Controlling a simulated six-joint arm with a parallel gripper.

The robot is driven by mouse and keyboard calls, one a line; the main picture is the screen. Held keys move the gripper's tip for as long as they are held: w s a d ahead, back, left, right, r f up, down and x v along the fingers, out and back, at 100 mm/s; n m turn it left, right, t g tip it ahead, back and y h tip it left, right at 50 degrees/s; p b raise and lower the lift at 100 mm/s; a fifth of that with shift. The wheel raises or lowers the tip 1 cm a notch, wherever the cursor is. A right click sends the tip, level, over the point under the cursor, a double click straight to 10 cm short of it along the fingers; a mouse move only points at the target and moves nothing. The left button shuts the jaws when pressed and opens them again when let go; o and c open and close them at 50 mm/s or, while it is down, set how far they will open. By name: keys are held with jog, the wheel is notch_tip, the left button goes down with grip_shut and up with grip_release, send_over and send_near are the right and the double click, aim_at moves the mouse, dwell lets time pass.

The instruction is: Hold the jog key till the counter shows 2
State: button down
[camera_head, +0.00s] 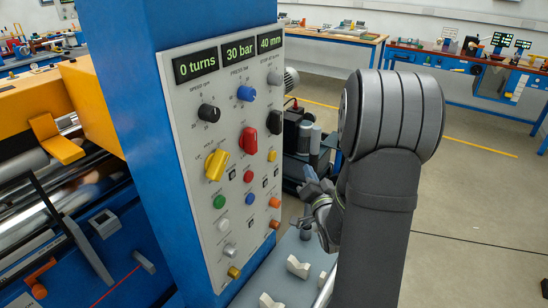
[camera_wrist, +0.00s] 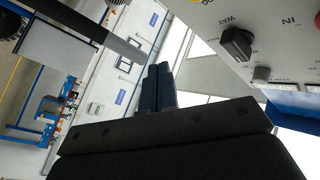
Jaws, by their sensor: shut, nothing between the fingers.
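The control panel (camera_head: 225,150) is an upright light-grey face on a blue column, with knobs and buttons in several colours. The counter (camera_head: 195,66) at its top left reads "0 turns". Key labels are too small to read in the head view, so I cannot tell which one is the jog key. My gripper (camera_head: 308,180) is to the right of the panel, apart from it, partly hidden by my arm. In the wrist view the fingers (camera_wrist: 158,86) are together and empty. There, a black knob (camera_wrist: 237,43) marked "WAY" shows on the panel at the upper right.
Two more displays, reading 30 bar (camera_head: 239,50) and 40 mm (camera_head: 270,43), sit beside the counter. A yellow machine with rollers (camera_head: 60,130) stands at left. Small grey blocks (camera_head: 298,266) lie on a surface below my gripper. Open floor (camera_head: 480,200) lies at right.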

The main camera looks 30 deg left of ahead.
aim_at(273, 157)
jog(key=a, duration=0.8)
jog(key=shift+a, duration=0.35)
dwell(1.8)
jog(key=shift+a, duration=0.4)
